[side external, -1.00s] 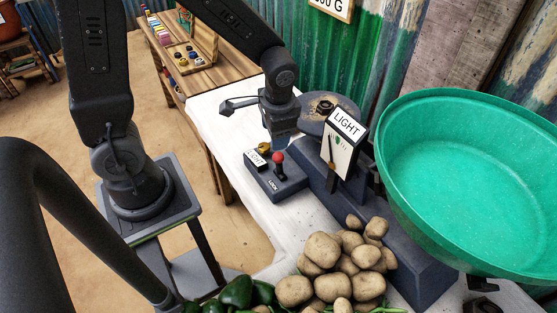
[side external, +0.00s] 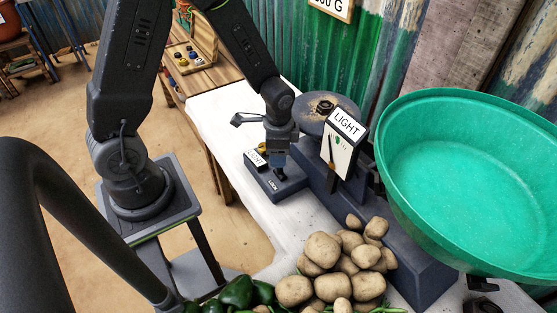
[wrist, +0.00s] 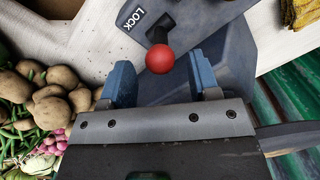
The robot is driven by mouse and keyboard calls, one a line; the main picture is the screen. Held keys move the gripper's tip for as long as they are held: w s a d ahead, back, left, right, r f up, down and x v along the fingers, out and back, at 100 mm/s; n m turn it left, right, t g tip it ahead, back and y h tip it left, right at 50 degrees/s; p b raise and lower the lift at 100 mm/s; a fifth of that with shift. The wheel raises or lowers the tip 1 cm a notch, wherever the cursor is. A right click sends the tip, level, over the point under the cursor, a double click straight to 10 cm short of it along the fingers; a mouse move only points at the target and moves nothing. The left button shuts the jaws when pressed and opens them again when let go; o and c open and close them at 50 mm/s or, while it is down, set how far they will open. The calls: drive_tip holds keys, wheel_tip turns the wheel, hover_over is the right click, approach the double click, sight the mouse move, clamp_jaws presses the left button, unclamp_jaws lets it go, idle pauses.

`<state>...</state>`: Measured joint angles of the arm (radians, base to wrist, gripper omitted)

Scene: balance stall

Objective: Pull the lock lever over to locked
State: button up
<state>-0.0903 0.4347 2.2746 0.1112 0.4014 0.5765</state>
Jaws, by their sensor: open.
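The lock lever, a red ball on a short dark stem (wrist: 160,58), stands on a dark lock box (side external: 270,184) with a white LOCK label (wrist: 138,17). In the wrist view the red ball is ahead of and between the blue fingertips of my gripper (wrist: 160,82), with space on both sides. My gripper is open and holds nothing. In the side view my gripper (side external: 278,170) is down over the box and hides the red ball.
The scale's LIGHT sign with needle (side external: 343,145) stands just right of my gripper, beside a round pan bearing a dark weight (side external: 325,107). A large green bowl (side external: 470,190) is at right. Potatoes (side external: 335,270) fill the front. The white tabletop left of the box is clear.

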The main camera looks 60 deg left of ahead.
drive_tip(key=shift+w+a+f, duration=0.1)
drive_tip(key=shift+f, duration=2)
clamp_jaws()
